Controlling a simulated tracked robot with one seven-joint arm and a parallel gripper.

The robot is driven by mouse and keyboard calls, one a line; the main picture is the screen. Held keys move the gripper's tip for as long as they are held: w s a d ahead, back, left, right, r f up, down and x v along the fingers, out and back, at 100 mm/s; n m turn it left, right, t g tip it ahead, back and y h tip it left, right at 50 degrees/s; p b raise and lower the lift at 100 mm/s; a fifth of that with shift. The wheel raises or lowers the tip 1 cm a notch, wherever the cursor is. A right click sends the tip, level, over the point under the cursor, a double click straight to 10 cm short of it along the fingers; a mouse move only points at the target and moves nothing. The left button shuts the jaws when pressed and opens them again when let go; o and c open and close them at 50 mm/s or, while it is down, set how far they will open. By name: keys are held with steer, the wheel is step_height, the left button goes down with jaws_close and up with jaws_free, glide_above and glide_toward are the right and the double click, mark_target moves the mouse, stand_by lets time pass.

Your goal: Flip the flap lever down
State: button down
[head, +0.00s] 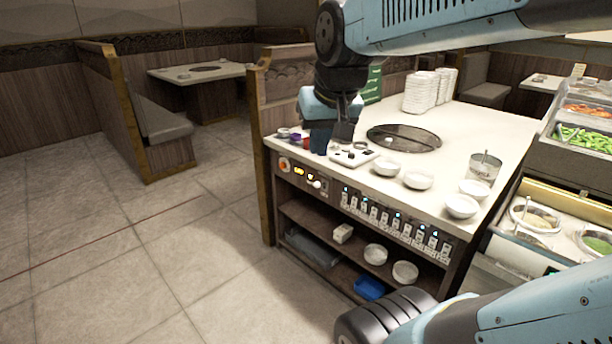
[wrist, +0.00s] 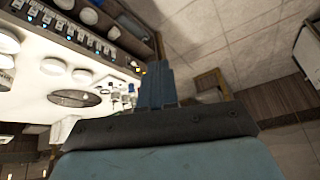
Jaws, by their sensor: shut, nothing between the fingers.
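A white plate with small dark fittings (head: 352,154) lies on the table top near its front left corner. A control panel on the table's front left has an orange knob (head: 284,165), lit yellow displays and a pale knob or lever (head: 317,184). I cannot tell which small part is the flap lever. My gripper (head: 319,142) is shut and empty, pointing down over the front left corner, just left of the white plate. In the wrist view its dark blue fingers (wrist: 153,75) are together and hide part of the table edge.
A round dark grill (head: 404,138) is set in the table top. White bowls (head: 418,180) stand along the front, and stacked white dishes (head: 424,92) at the back. A row of blue-lit switches (head: 390,220) runs along the front, above open shelves. The floor at left is clear.

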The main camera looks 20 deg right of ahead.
steer(key=w+d+m, duration=0.2)
steer(key=w, duration=0.7)
steer(key=w+d+m, duration=0.2)
steer(key=w+d, duration=0.1)
steer(key=w, duration=0.5)
steer(key=m+g+h, duration=0.2)
steer(key=m+g, duration=0.1)
steer(key=m, duration=0.7)
glide_above(320, 185)
steer(key=s+a, duration=0.1)
steer(key=a, duration=0.1)
step_height(320, 185, down, 33)
steer(key=shift+s+d, duration=0.25)
steer(key=shift+f, duration=0.15)
steer(key=x, duration=0.9)
steer(key=shift+f, duration=0.4)
